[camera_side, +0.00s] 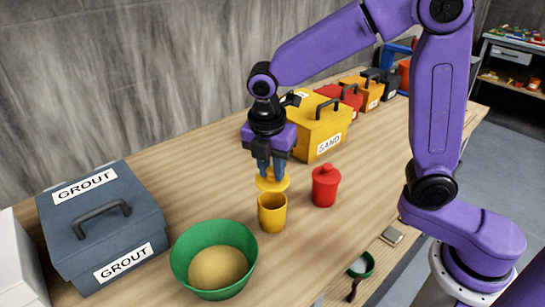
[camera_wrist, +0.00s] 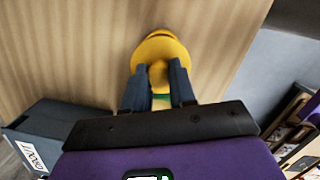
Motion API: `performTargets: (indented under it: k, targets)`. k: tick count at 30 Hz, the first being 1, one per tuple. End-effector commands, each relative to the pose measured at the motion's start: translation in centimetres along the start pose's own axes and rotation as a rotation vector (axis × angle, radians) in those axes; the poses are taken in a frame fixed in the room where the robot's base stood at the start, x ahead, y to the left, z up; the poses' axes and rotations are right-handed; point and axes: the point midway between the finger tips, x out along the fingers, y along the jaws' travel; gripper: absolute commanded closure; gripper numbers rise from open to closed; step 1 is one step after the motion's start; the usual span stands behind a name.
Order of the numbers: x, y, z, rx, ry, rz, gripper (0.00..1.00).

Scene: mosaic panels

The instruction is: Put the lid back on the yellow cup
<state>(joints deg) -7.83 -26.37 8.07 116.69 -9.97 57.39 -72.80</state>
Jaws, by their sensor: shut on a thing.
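My gripper (camera_side: 268,174) is shut on the knob of a round yellow lid (camera_side: 272,184). In the side view the lid is over the mouth of the yellow cup (camera_side: 272,213), and a small gap seems to show between them. The cup stands upright on the wooden bench. In the wrist view the fingers (camera_wrist: 158,82) close on the knob from both sides, and the lid (camera_wrist: 160,45) covers most of what is below it. Whether the lid touches the rim is hard to tell.
A red lidded cup (camera_side: 325,187) stands just right of the yellow cup. A green bowl (camera_side: 186,244) of tan material is at the front left. A grey grout box (camera_side: 85,215) is at left, a yellow sand box (camera_side: 310,125) behind. The bench (camera_side: 210,180) is clear left of the cup.

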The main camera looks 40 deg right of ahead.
Motion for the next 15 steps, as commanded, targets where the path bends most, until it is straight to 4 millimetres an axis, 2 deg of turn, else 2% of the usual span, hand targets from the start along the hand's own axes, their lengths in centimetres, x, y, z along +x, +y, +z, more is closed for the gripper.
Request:
performTargets:
  k: [15]
  targets:
    - [4.1, 0.0, -0.6, 0.000, -0.001, -0.002, 1.00]
